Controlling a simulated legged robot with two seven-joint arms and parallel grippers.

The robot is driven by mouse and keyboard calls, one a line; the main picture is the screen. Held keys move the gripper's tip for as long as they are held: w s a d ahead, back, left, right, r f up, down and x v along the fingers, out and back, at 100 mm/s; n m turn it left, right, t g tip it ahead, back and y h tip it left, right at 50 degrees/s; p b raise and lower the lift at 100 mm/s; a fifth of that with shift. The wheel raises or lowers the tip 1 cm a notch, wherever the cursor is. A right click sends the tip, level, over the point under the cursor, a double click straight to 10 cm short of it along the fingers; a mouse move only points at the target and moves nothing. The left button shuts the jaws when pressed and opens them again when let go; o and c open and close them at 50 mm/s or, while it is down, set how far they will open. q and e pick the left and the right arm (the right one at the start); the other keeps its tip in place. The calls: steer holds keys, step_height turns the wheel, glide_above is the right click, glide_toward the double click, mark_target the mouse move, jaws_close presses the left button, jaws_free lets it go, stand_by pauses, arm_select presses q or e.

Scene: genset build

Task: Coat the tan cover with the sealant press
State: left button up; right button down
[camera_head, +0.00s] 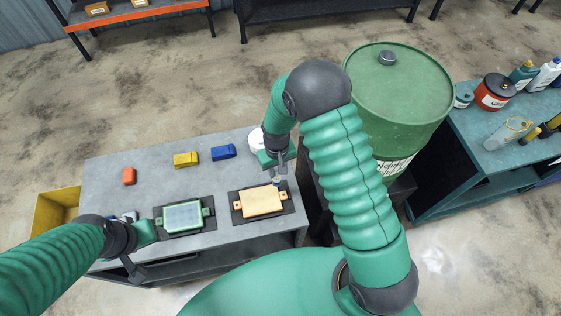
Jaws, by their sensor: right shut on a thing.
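The tan cover (261,201), a flat block with small side lugs, lies on a dark mat on the grey bench. My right gripper (277,168) is just above its far right edge, shut on what looks like the sealant press; the gripper and arm hide most of it. A small pale tip shows below the fingers, and I cannot tell whether it touches the cover. My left gripper (134,254) is at the bench's front left, beside a green framed part (183,217); its fingers are too unclear to tell open from shut.
A white round thing (256,142) is partly hidden by my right gripper. A green drum (405,95) stands right. A yellow bin (52,213) is left.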

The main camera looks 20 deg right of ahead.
mark_target(276, 180)
steer(key=p, duration=0.3)
steer(key=shift+r, duration=0.15)
arm_select(q)
steer(key=w+v, duration=0.1)
steer(key=v, duration=0.5)
arm_select(e)
steer(key=shift+f+p, duration=0.35)
steer(key=shift+f+b, duration=0.35)
steer(key=shift+f, duration=0.25)
step_height(276, 180, down, 5)
steer(key=b, duration=0.3)
steer(key=shift+a+f+b, duration=0.1)
steer(key=shift+f+b, duration=0.05)
steer(key=shift+b, duration=0.2)
arm_select(q)
steer(key=x, duration=0.3)
steer(key=shift+s+f, duration=0.2)
steer(key=shift+f, duration=0.15)
steer(key=shift+f+b, duration=0.5)
arm_select(e)
steer(key=shift+f, duration=0.5)
steer(key=shift+a, duration=0.1)
